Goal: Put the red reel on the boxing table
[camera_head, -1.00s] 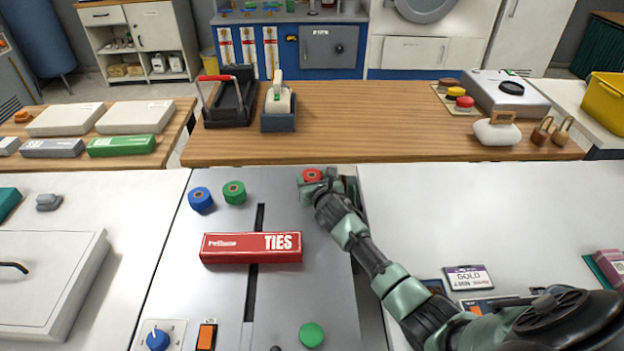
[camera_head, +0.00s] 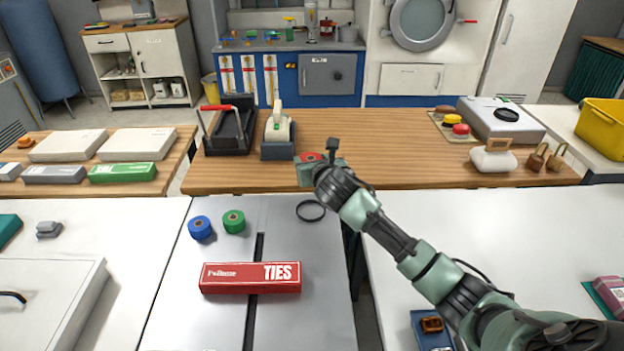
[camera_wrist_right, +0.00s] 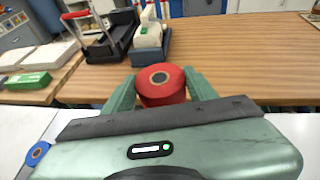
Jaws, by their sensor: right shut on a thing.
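The red reel (camera_head: 311,157) is between the fingers of my right gripper (camera_head: 318,168). In the right wrist view, the red reel (camera_wrist_right: 160,86) sits upright between two green fingers that are shut on its sides. The gripper holds it near the front edge of the long wooden table (camera_head: 400,150); whether the reel touches the wood I cannot tell. No label shows which table is the boxing table. My left gripper is not in view.
A blue reel (camera_head: 200,228), a green reel (camera_head: 233,221), a black ring (camera_head: 310,211) and a red TIES box (camera_head: 250,278) lie on the grey table. A tape dispenser (camera_head: 278,130) and black tray (camera_head: 230,130) stand beyond.

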